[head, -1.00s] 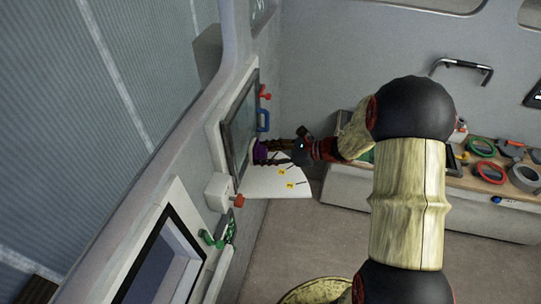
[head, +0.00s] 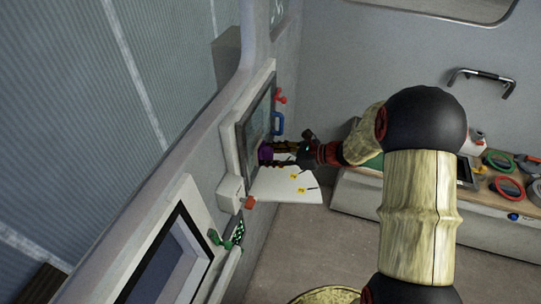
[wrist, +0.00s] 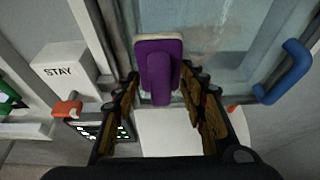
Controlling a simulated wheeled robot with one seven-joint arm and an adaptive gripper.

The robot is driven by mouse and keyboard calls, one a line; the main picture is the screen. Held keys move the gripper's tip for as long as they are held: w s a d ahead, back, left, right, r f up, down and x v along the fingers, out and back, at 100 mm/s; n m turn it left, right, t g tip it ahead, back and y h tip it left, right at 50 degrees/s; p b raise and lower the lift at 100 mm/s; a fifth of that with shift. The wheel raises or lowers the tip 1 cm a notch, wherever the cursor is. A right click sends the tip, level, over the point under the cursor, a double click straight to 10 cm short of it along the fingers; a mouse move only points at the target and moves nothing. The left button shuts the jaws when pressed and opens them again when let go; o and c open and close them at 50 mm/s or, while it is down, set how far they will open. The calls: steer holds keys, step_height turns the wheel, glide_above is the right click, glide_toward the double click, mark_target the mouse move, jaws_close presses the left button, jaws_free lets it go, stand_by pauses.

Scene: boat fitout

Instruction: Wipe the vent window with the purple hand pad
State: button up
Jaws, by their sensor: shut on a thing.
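The purple hand pad (wrist: 160,72) has a purple grip and a pale edge. It sits between the fingers of my gripper (wrist: 162,92), which is shut on it. In the head view the pad (head: 265,152) is at the lower part of the vent window (head: 257,115), a framed glass pane in the left wall. The pane also fills the upper middle of the wrist view (wrist: 225,45). The pad is against or very close to the glass; the contact face is hidden. My gripper (head: 282,155) points left at the window.
A blue handle (head: 278,124) and red knobs (head: 281,97) flank the window. A white box (wrist: 68,72) marked STAY is beside it. A white flap (head: 285,186) with yellow labels juts out below. A bench (head: 400,188) with tape rolls stands at right.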

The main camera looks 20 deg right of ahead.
steer(key=shift+w+a, duration=0.6)
steer(key=shift+a, duration=0.15)
stand_by(0.4)
steer(key=shift+w+d+b, duration=0.1)
steer(key=shift+w+d, duration=0.95)
steer(key=shift+w, duration=0.4)
steer(key=shift+w+d+b, duration=0.1)
steer(key=shift+w+d, duration=0.9)
steer(key=shift+w, duration=0.45)
steer(key=shift+w+d+b, duration=0.1)
steer(key=shift+w+d, duration=0.95)
steer(key=shift+w, duration=0.4)
steer(key=shift+w+d, duration=0.4)
steer(key=shift+w, duration=0.15)
steer(key=shift+r, duration=0.2)
steer(key=shift+r+p, duration=0.55)
steer(key=shift+r, duration=0.15)
steer(key=shift+s+a+f, duration=0.1)
steer(key=shift+s+a, duration=0.5)
steer(key=shift+s, duration=0.3)
steer(key=shift+s+a, duration=0.6)
steer(key=shift+s, duration=0.25)
steer(key=shift+a, duration=0.1)
